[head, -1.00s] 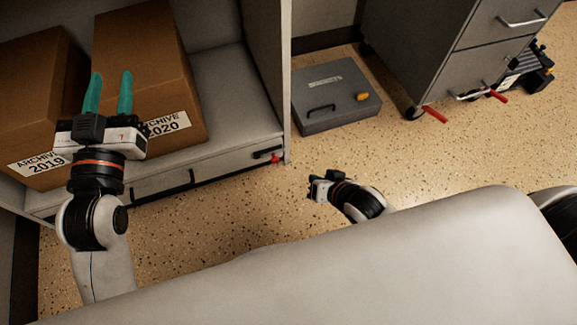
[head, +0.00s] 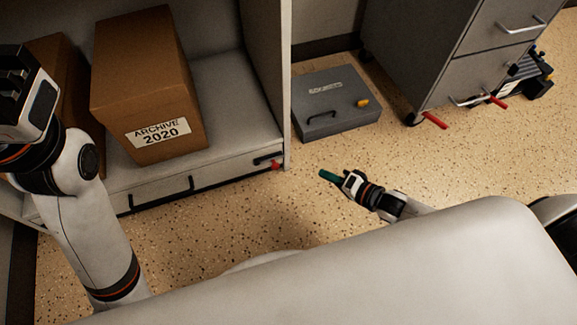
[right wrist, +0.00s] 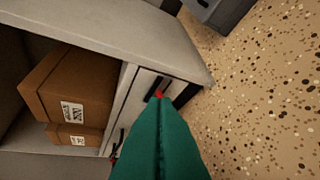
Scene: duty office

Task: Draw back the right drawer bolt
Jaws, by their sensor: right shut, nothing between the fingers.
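The right drawer bolt (head: 272,163), black with a red knob, sits at the right end of the low drawer (head: 160,192) under the shelf. In the right wrist view the bolt (right wrist: 158,90) lies just beyond my fingertips, which partly overlap its red knob. My right gripper (head: 327,175) is shut and empty, its green fingers pointing left toward the bolt, with a gap between them in the head view. It also fills the lower middle of the right wrist view (right wrist: 158,108). My left gripper's body is at the head view's left edge; its fingers are not visible.
An archive box (head: 150,95) stands on the shelf, with another box (head: 62,70) partly behind my left arm. A grey case (head: 335,105) lies on the floor behind my right gripper. A cabinet (head: 430,60) with red levers stands farther right. Speckled floor around my right gripper is clear.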

